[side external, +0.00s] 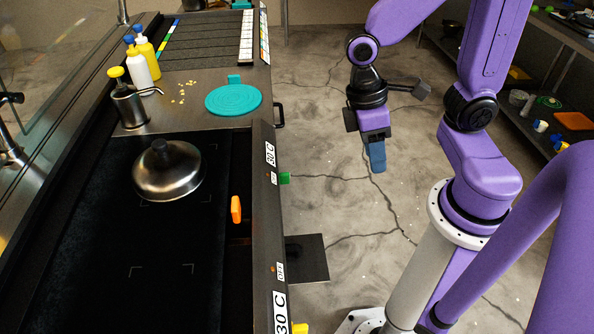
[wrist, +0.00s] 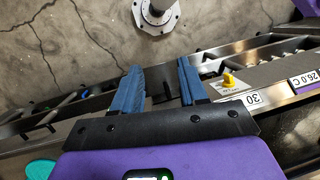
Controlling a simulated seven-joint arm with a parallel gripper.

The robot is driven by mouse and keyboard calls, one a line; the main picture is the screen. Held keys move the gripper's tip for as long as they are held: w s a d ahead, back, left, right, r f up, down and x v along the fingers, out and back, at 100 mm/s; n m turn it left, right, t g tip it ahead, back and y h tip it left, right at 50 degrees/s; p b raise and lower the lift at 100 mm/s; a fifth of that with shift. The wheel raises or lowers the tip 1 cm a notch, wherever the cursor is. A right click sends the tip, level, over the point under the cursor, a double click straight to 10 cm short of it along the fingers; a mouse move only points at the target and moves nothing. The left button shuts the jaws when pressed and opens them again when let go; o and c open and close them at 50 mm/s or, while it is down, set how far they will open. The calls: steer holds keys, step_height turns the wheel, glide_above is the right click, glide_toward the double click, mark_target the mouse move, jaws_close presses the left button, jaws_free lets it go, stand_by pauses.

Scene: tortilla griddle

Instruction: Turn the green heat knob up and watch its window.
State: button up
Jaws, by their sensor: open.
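The green knob (side external: 284,178) sticks out from the front panel of the griddle (side external: 262,215) in the side view. A white window reading 30 C (side external: 270,153) sits just above it, and a small label (side external: 274,178) is beside it, too small to read surely. I do not see the green knob in the wrist view. My gripper (side external: 378,160) hangs over the floor, well right of the knob and apart from it. In the wrist view its two blue fingers (wrist: 160,85) stand apart with nothing held between them.
A yellow knob (side external: 300,328) with another 30 C window (side external: 280,312) is lower on the panel. A metal dome (side external: 167,171) and orange object (side external: 236,209) are at the griddle. A teal disc (side external: 233,99), handle (side external: 280,115) and bottles (side external: 142,65) are farther back.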

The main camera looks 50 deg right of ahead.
steer(key=w+d+f+m+g+y, duration=0.3)
steer(key=w+f+m+g+y, duration=0.25)
steer(key=m, duration=0.35)
steer(key=m+t+y, duration=0.8)
steer(key=m+t, duration=1.3)
steer(key=m, duration=0.5)
glide_toward(282, 179)
steer(key=x, duration=0.7)
steer(key=shift+w+r, duration=0.45)
steer(key=shift+r, duration=0.1)
steer(key=shift+d+t, duration=0.1)
steer(key=shift+t, duration=0.15)
jaws_close()
